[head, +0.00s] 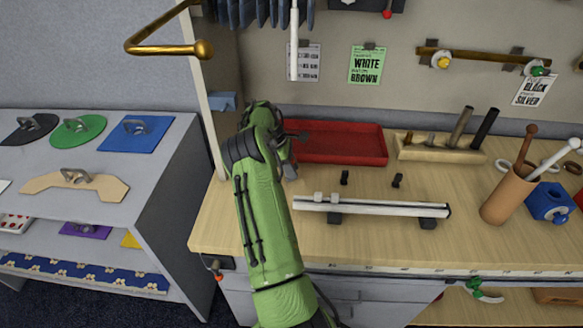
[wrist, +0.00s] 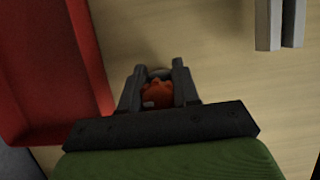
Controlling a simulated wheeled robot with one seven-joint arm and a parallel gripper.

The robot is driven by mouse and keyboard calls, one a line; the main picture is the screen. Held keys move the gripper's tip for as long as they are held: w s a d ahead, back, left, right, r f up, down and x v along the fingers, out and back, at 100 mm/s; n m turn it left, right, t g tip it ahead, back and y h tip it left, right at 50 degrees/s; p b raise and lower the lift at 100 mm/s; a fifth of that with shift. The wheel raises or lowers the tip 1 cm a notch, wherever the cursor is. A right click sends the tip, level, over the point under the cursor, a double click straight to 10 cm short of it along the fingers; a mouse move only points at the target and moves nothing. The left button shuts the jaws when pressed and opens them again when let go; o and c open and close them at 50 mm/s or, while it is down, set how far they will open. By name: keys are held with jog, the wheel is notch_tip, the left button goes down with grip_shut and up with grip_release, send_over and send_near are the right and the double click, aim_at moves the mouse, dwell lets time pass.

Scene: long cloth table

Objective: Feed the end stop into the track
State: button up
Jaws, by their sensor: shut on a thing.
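The track (head: 370,208) is a pale double rail with a dark slot, lying across the bench on dark supports. Its near end shows as two pale bars (wrist: 268,28) at the top right of the wrist view. My gripper (wrist: 160,72) is shut on a small orange-red piece (wrist: 157,95), seemingly the end stop, with a grey rounded part at the fingertips. The piece is apart from the track. In the head view my arm hides the held piece. Two small pale blocks (head: 326,197) sit on the track's left part.
A red tray (head: 340,143) lies right beside my gripper. Two small black pieces (head: 397,180) stand behind the track. A wooden peg block (head: 440,149), a brown cup of rods (head: 508,195) and a blue block (head: 550,202) stand to the right.

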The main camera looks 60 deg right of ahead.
jog(key=shift+r+p, duration=3.05)
jog(key=shift+r, duration=0.6)
jog(key=shift+f, duration=0.1)
